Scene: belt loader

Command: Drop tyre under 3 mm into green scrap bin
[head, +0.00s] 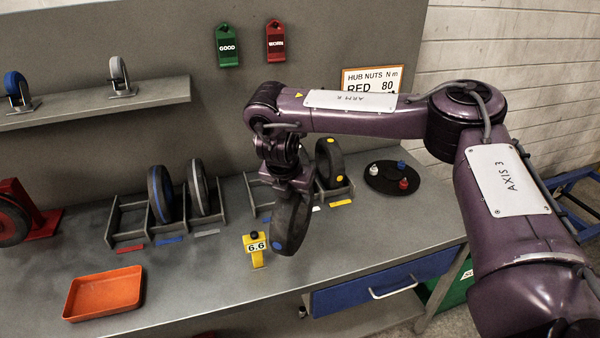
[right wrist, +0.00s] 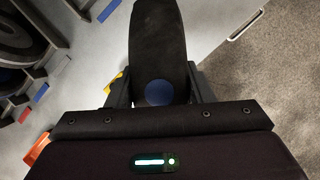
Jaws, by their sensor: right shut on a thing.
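My right gripper (head: 288,186) is shut on a dark tyre (head: 293,225) with a blue dot and holds it over the bench's front part. In the right wrist view the tyre (right wrist: 158,45) stands between the fingers (right wrist: 160,88), its blue dot facing the camera. A yellow gauge (head: 256,250) reading 6.6 is on the bench just left of the held tyre. The green scrap bin (head: 458,290) is on the floor at the right, below bench height, partly hidden by my arm and the bench. My left gripper is not in view.
A rack (head: 130,222) holds a blue-banded tyre (head: 160,195) and a grey-banded tyre (head: 198,188). A yellow-dotted tyre (head: 330,160) stands in another rack behind my gripper. An orange tray (head: 102,294), a hub-nut dish (head: 391,178) and a blue drawer (head: 370,290) are nearby.

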